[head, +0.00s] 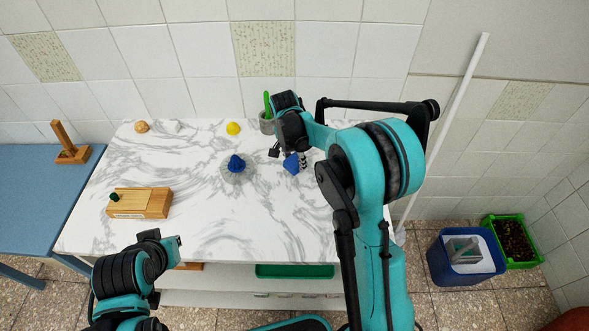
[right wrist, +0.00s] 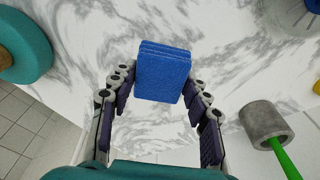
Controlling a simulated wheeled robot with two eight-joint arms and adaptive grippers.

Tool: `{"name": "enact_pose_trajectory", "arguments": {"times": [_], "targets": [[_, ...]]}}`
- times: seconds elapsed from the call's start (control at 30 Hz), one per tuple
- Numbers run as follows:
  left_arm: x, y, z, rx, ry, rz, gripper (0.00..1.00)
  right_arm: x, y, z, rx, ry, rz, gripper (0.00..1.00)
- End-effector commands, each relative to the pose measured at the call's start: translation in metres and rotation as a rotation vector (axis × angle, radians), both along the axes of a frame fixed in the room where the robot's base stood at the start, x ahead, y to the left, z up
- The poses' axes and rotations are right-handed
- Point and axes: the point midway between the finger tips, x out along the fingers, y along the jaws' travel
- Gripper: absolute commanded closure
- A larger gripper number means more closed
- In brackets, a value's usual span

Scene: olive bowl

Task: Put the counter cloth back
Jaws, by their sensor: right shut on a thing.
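A blue folded cloth (head: 291,165) is at my right gripper over the right half of the marble counter. In the right wrist view the cloth (right wrist: 163,72) shows several stacked layers between the two fingers. My right gripper (right wrist: 160,95) is shut on it. Whether the cloth touches the counter is unclear. A second blue item (head: 236,163) sits in a clear round dish to the left of the gripper. My left gripper (head: 166,246) is at the counter's front left edge, apart from everything on it; its fingers are too unclear to judge.
A grey cup (head: 266,126) with a green handle (head: 267,103) stands close behind my right gripper. A yellow fruit (head: 233,128), a brown round item (head: 141,126) and a wooden box (head: 140,204) are on the counter (head: 200,225). A blue bin (head: 462,276) stands right.

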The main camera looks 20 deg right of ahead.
Motion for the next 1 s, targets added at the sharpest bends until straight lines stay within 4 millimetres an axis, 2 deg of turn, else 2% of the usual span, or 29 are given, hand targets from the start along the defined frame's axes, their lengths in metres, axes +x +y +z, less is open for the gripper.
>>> {"name": "enact_pose_trajectory", "arguments": {"times": [0.17,0.4,0.77,0.8,0.87,1.0], "targets": [[0.000,0.000,-0.004,0.000,0.000,0.000,1.00,0.005,0.001,-0.010,0.000,0.000,0.000,0.80],[0.000,0.000,-0.015,0.000,0.000,0.000,1.00,0.005,0.001,-0.043,0.000,0.000,0.000,0.80],[0.000,0.000,-0.017,0.000,0.000,0.000,1.00,0.005,0.001,-0.047,0.000,0.000,0.000,0.80],[0.000,0.000,-0.018,0.000,0.000,0.000,1.00,0.005,0.001,-0.047,0.000,0.000,0.000,0.50],[0.000,0.000,-0.017,0.000,0.000,0.000,1.00,0.005,0.001,-0.046,0.000,0.000,0.000,0.34],[0.000,0.000,-0.017,0.000,0.000,0.000,1.00,0.005,0.001,-0.046,0.000,0.000,0.000,0.32]]}}
